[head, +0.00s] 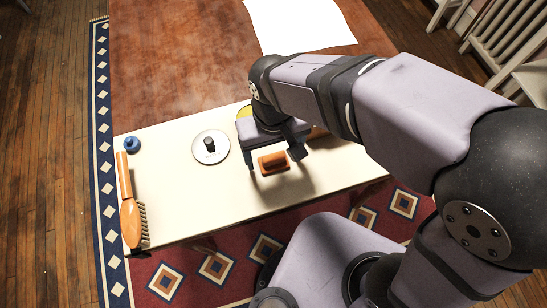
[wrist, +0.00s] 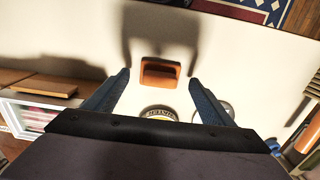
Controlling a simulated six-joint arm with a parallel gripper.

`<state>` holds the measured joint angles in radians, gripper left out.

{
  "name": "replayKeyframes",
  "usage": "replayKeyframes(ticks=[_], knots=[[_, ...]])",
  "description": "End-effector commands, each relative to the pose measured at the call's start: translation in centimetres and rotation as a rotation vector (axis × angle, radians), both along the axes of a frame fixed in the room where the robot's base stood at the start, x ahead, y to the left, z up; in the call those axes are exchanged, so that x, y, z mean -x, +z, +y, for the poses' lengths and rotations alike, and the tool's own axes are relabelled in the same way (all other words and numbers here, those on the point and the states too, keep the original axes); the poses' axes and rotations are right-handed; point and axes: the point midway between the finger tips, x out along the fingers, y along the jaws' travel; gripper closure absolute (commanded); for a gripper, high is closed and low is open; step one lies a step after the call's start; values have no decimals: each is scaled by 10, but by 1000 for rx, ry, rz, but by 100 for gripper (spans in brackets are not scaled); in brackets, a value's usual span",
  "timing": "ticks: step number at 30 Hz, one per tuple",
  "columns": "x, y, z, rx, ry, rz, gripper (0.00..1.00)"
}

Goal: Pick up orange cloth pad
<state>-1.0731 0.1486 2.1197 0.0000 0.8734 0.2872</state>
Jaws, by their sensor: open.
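The orange cloth pad (head: 273,164) is a small orange block with a darker front edge, lying on the cream tabletop. It also shows in the wrist view (wrist: 160,75), centred between the fingertips. My gripper (head: 274,158) is open above the pad, with one finger to each side of it. In the wrist view my gripper (wrist: 158,78) has its blue-grey fingers spread wider than the pad, with gaps on both sides. I see no contact with the pad. Its height above the table is hard to judge.
A white disc with a black knob (head: 209,147), a blue knob-like piece (head: 132,144) and an orange-handled brush (head: 130,220) lie to the left. A lettered round tin (wrist: 158,111) and a brown wooden piece (wrist: 45,86) are near my gripper. The table's front centre is clear.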

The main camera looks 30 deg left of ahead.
Motion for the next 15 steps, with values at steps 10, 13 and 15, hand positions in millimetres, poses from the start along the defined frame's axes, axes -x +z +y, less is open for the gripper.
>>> replayKeyframes(ticks=[10,13,15], knots=[[0,-18,0,-1,2,0,23],[0,-18,0,-1,2,0,23],[0,-18,0,-1,1,0,38]])
